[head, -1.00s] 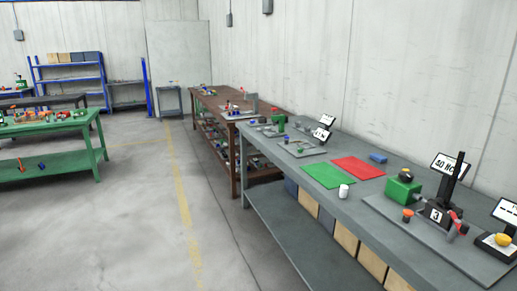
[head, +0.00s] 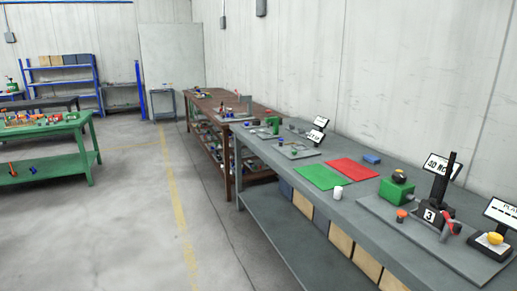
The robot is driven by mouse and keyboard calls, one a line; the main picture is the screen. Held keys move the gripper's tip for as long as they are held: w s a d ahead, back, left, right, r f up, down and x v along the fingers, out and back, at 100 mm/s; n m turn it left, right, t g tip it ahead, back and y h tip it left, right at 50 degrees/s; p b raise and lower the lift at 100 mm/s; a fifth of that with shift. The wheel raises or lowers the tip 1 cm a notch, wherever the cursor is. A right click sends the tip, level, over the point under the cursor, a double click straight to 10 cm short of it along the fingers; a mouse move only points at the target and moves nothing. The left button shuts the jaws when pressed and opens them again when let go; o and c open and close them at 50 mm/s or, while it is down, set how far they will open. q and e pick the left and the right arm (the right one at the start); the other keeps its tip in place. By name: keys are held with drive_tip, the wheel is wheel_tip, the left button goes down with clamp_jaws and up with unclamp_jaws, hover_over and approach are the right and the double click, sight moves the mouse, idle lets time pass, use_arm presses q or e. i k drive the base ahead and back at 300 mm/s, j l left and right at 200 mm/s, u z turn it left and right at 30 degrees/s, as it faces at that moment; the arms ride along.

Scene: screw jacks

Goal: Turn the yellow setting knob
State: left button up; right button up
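A yellow knob (head: 495,239) sits on a black base (head: 490,246) at the far right of the grey bench, near the right edge of the head view. A tilted white sign (head: 502,213) stands behind it, its lettering partly cut off by the picture edge. Neither of my grippers shows in the head view, so nothing is seen touching the knob.
Left of the knob stand a black screw jack (head: 438,200) marked 3 with a red handle, and a green box (head: 397,191) with a dark knob. Green (head: 318,177) and red (head: 352,168) mats lie on the grey bench (head: 345,210). Open floor (head: 130,220) lies left.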

sight(494, 238)
drive_tip(key=i+l, duration=0.15)
drive_tip(key=i, duration=0.35)
drive_tip(key=i+l+z, duration=0.1)
drive_tip(key=i, duration=0.35)
drive_tip(key=z, duration=1.1)
